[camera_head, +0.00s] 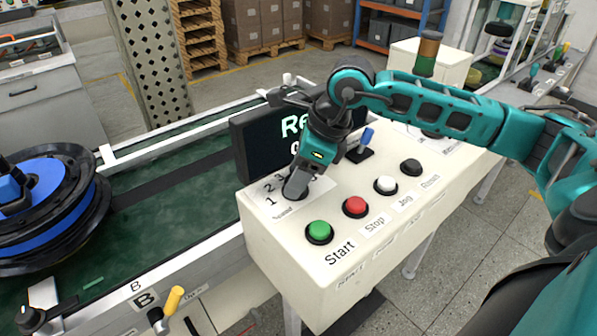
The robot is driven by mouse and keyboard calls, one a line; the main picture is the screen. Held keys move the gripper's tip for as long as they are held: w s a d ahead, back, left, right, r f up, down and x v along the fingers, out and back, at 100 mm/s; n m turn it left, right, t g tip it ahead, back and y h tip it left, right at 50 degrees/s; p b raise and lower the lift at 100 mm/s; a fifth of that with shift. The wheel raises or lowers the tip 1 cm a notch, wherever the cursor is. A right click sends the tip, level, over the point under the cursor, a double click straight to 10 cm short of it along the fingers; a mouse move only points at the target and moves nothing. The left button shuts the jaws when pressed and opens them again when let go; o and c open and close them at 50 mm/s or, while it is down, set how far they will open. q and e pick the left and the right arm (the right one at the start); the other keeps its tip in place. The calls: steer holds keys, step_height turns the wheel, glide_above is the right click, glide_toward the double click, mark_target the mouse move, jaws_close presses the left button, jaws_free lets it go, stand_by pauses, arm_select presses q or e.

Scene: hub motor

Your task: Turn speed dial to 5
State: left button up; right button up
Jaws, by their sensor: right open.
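The speed dial sits at the back left of the white control panel (290,256), with the printed numbers 1, 2 and 3 showing on its left side. My right gripper (296,186) reaches down over the dial from the right and hides most of it, including its pointer and the higher numbers. The gripper is open; I cannot tell whether its fingers touch the dial. My left gripper is not in view.
Green (319,231), red (356,206), white (386,184) and black (411,167) buttons line the panel's front. A blue-handled lever (364,140) stands behind them. A dark display (262,160) rises behind the dial. A blue-black hub motor (50,205) sits on the green conveyor (150,230).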

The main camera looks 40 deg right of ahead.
steer(key=shift+c, duration=0.4)
steer(key=c, duration=0.7)
steer(key=shift+f+m+t+h+b, duration=0.15)
steer(key=shift+m+t+h+b, duration=0.15)
steer(key=shift+m+b, duration=0.75)
steer(key=shift+a+m+h+b, duration=0.1)
steer(key=shift+m+h+b, duration=0.25)
steer(key=shift+m, duration=0.9)
steer(key=shift+r, duration=0.2)
steer(key=o, duration=0.8)
steer(key=shift+s, duration=0.1)
steer(key=v, duration=1.3)
steer(key=shift+s+a+f+p, duration=0.1)
steer(key=shift+s+p, duration=0.05)
steer(key=shift+p, duration=0.2)
